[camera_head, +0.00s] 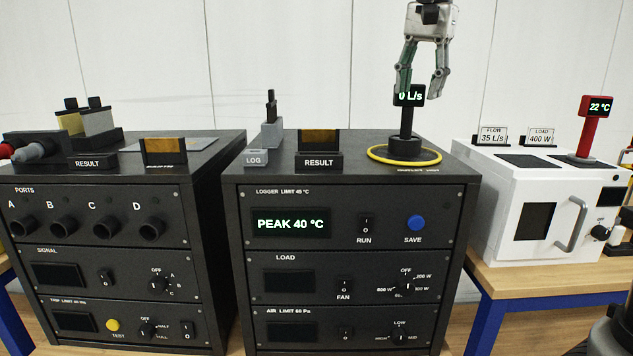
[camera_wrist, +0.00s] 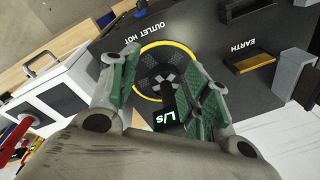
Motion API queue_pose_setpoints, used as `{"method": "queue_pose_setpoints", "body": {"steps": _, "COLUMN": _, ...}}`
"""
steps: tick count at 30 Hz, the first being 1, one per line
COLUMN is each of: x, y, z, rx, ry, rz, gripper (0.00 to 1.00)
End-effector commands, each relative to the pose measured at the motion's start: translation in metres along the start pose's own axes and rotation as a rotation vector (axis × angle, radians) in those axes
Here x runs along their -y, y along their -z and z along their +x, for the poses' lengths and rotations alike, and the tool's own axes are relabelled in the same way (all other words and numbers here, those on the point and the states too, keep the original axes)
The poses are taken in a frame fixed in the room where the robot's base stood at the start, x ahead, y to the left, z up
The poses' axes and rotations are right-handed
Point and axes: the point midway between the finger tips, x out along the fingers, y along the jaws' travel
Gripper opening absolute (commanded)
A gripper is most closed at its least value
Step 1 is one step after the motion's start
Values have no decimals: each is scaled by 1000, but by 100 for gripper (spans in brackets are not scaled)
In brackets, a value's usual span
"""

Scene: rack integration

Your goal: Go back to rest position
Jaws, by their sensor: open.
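My gripper (camera_head: 422,78) hangs, fingers down, at the top of the head view, above the right part of the middle rack (camera_head: 350,180). Its fingers are spread around a black flow meter (camera_head: 407,127) whose display reads "0 L/s". The meter stands upright inside a yellow ring (camera_head: 376,157) on the rack top. In the wrist view the gripper (camera_wrist: 160,85) has green-padded fingers apart, with the meter display (camera_wrist: 168,118) between or just below them. I cannot tell whether a finger touches it.
A left rack (camera_head: 100,230) carries ports and dark displays. On the middle rack stand a RESULT holder (camera_head: 319,160) and a grey LOG block (camera_head: 257,157). A white chamber (camera_head: 545,200) at right carries a red meter (camera_head: 588,130) reading 22 °C. The logger screen (camera_head: 292,223) reads PEAK 40 °C.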

Motion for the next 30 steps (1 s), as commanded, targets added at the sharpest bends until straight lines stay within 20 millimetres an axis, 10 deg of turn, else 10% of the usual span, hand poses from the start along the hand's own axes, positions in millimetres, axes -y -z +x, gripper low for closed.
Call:
{"method": "queue_pose_setpoints", "body": {"steps": 9, "x": -140, "y": -28, "z": 115, "rx": -120, "ry": 51, "rz": -721, "gripper": 47}}
{"method": "queue_pose_setpoints", "body": {"steps": 16, "x": -267, "y": -84, "z": 186, "rx": -184, "ry": 31, "rz": -766, "gripper": 47}}
{"method": "queue_pose_setpoints", "body": {"steps": 30, "x": -297, "y": -93, "z": 178, "rx": -253, "ry": 36, "rz": -680, "gripper": 47}}
